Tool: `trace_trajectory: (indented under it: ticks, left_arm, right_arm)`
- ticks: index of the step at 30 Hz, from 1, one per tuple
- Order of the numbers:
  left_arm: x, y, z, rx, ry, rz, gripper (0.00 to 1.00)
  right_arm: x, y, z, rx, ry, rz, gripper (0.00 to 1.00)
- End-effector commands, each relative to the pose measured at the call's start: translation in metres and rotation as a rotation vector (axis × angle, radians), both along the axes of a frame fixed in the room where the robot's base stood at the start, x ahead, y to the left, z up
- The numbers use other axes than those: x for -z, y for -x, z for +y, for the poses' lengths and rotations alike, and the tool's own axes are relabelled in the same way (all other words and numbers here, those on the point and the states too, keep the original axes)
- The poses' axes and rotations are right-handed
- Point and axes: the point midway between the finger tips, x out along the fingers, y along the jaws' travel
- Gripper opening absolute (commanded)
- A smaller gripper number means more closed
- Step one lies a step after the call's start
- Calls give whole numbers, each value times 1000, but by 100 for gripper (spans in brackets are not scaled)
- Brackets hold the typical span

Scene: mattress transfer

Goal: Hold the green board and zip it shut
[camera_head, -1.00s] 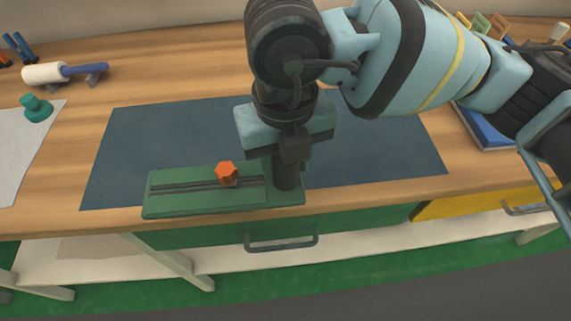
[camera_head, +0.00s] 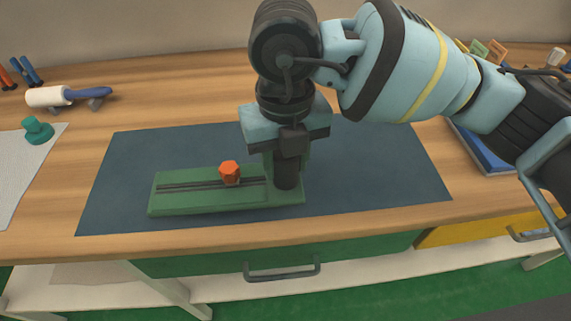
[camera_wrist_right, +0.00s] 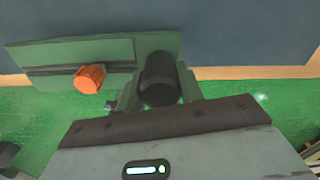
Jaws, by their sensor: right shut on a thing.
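The green board (camera_head: 210,203) has a dark rail (camera_head: 195,184) along its top and an orange faceted knob (camera_head: 229,173) on the rail, right of its middle. A dark round post (camera_head: 287,178) rises from the board's right end. My right gripper (camera_head: 286,165) is shut on the post from above. In the right wrist view the fingers (camera_wrist_right: 158,88) flank the dark post, with the orange knob (camera_wrist_right: 89,79) to the left. I cannot tell whether the board touches the mat. My left gripper is not in view.
A dark blue mat (camera_head: 380,180) lies on the wooden table (camera_head: 60,190). A white roller (camera_head: 46,97) with a blue handle and a teal knob-topped object (camera_head: 37,130) are at the left. A blue item (camera_head: 484,150) is at the right. Drawers are in front below.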

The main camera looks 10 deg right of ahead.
Motion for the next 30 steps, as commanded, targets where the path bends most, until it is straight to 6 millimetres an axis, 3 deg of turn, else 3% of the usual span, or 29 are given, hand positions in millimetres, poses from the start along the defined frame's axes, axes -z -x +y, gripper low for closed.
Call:
trace_trajectory:
  ticks: [30]
  left_arm:
    - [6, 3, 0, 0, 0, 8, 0]
  right_arm:
    - [-1, -52, -4, 0, -2, -2, 0]
